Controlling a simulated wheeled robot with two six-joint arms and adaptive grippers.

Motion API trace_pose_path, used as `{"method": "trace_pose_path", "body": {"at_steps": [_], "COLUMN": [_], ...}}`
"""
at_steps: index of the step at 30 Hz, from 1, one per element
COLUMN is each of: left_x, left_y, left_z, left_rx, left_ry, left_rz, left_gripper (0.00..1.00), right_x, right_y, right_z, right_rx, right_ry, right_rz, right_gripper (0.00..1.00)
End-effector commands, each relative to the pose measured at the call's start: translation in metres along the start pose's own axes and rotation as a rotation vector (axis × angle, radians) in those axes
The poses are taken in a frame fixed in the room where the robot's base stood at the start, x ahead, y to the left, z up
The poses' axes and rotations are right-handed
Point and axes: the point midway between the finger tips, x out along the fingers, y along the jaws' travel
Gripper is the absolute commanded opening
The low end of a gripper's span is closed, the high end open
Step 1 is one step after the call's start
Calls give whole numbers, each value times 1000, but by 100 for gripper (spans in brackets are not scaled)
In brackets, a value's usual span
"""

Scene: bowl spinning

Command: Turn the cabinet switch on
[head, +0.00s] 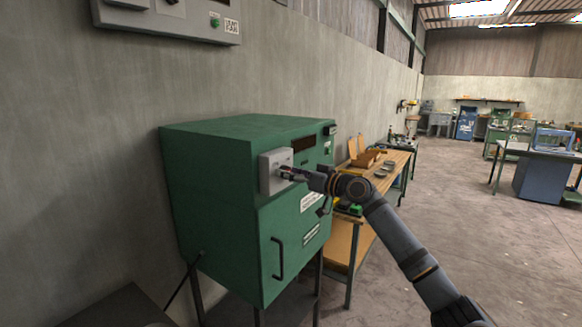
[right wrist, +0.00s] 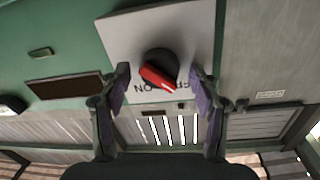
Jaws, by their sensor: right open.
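A green cabinet (head: 215,200) stands on legs against the wall in the head view. A pale switch plate (head: 268,176) sits on its front. In the right wrist view the cabinet switch (right wrist: 160,70) is a dark round knob with a red handle, on the switch plate (right wrist: 195,30). The handle lies tilted, and lettering reading "ON" and part of "OFF" shows beside it. My right gripper (head: 284,172) is at the plate. In the right wrist view its open fingers (right wrist: 160,84) stand on either side of the knob, with gaps to it. My left gripper is not in view.
The cabinet door has a dark handle (head: 278,258). A wooden workbench (head: 385,172) with items on it stands beyond the cabinet. A wall box (head: 180,18) hangs above left. The concrete floor (head: 450,215) is open to the right.

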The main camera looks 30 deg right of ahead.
Motion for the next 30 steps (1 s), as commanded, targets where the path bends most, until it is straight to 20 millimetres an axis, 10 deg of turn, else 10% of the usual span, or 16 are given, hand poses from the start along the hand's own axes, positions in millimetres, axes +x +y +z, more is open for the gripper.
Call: {"method": "trace_pose_path", "body": {"at_steps": [8,20,30], "left_x": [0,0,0], "left_y": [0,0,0], "left_z": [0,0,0], "left_rx": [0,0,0], "left_ry": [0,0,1], "left_rz": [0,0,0], "left_gripper": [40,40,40], "right_x": [1,1,1], "right_y": [0,0,0], "right_z": [0,0,-1], "right_rx": [0,0,63], "right_ry": [0,1,-3], "right_rz": [-1,0,1], "right_gripper": [61,9,9]}}
